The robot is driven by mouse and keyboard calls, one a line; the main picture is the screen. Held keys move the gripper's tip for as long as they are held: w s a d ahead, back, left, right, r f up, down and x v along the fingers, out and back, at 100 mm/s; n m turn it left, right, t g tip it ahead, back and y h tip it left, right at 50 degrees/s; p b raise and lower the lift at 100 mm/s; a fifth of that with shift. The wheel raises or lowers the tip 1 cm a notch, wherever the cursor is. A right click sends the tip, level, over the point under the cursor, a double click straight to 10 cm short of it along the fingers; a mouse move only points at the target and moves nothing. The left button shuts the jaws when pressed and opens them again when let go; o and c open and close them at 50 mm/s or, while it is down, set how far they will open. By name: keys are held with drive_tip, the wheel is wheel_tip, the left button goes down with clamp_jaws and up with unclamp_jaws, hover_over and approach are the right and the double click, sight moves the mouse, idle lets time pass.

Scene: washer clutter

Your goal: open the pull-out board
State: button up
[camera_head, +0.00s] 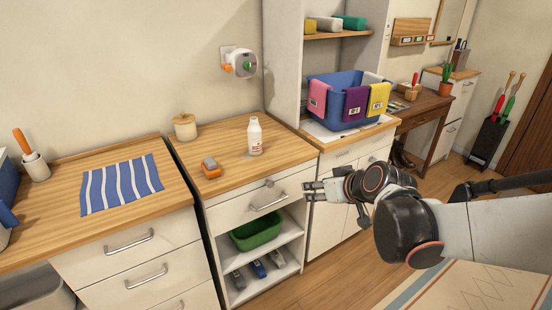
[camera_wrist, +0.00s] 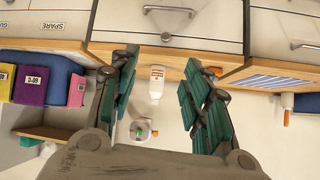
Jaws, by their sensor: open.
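The middle cabinet has a pale front strip with a small grey knob (camera_head: 269,183) just under its wooden top; this seems to be the pull-out board, flush with the cabinet. The knob also shows in the wrist view (camera_wrist: 166,37). Below it is a drawer front with a bar handle (camera_head: 268,201). My gripper (camera_head: 308,191) is open and empty, to the right of the knob in the head view and apart from it.
A white bottle (camera_head: 254,136), an orange-grey object (camera_head: 211,168) and a lidded jar (camera_head: 185,127) stand on the wooden top. A green bin (camera_head: 256,230) sits on the shelf below. A blue basket (camera_head: 340,101) with cloths stands to the right. Floor in front is clear.

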drive_tip(key=w+a+f+n+t+y, duration=0.1)
drive_tip(key=w+a+f, duration=0.1)
drive_tip(key=w+f, duration=0.15)
drive_tip(key=w+a+f+y, duration=0.1)
drive_tip(key=w+a+f, duration=0.1)
drive_tip(key=w, duration=0.2)
drive_tip(key=n+t+y, duration=0.1)
approach(271, 184)
drive_tip(key=b+x, duration=0.3)
drive_tip(key=x, duration=0.6)
drive_tip(key=shift+w+f, duration=0.1)
drive_tip(key=shift+f, duration=0.05)
clamp_jaws()
